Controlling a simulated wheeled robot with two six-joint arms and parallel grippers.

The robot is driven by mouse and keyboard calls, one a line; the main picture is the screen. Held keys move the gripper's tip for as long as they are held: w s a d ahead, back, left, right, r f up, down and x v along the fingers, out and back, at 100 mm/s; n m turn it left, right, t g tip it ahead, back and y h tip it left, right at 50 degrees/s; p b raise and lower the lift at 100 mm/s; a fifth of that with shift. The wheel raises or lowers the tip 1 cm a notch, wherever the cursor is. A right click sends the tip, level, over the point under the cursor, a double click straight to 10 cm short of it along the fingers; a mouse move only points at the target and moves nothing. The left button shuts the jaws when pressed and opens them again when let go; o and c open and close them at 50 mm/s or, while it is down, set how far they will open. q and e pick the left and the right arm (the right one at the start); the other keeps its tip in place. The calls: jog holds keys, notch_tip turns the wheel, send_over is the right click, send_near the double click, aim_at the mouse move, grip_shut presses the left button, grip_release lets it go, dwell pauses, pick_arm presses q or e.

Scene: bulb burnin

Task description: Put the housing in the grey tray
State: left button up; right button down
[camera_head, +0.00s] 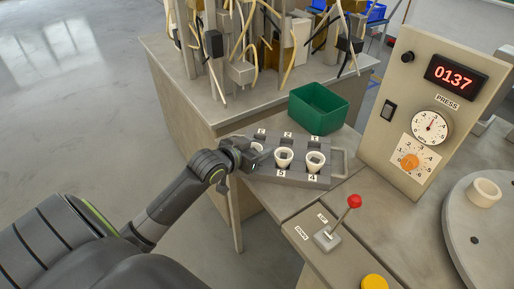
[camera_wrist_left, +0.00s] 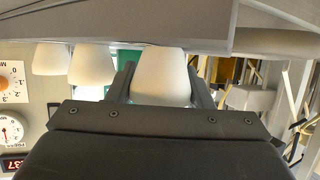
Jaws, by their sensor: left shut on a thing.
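The grey tray (camera_head: 292,179) lies on the bench in the middle of the head view, with numbered labels along its edges. Two white cup-shaped housings, one at label 5 (camera_head: 284,159) and one at label 4 (camera_head: 315,161), stand upright in it. My left gripper (camera_head: 257,155) is at the tray's left end. In the left wrist view it is shut on a third white housing (camera_wrist_left: 161,76), one finger on each side. That view is upside down; the held housing lines up with the others against the tray. Whether it is fully seated is hidden. My right gripper is not in view.
A green bin (camera_head: 318,109) stands behind the tray. The press panel (camera_head: 424,110), reading 0137, is to the right. A red-knobbed lever (camera_head: 354,201) and yellow button (camera_head: 374,282) are in front. A white ring-shaped part (camera_head: 484,192) sits on a round plate (camera_head: 470,225) at right.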

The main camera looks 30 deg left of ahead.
pick_arm(q)
jog(key=shift+f, duration=0.1)
jog(key=o, duration=0.7)
jog(key=p+v, duration=0.1)
jog(key=v, duration=1.1)
jog(key=shift+d, duration=0.1)
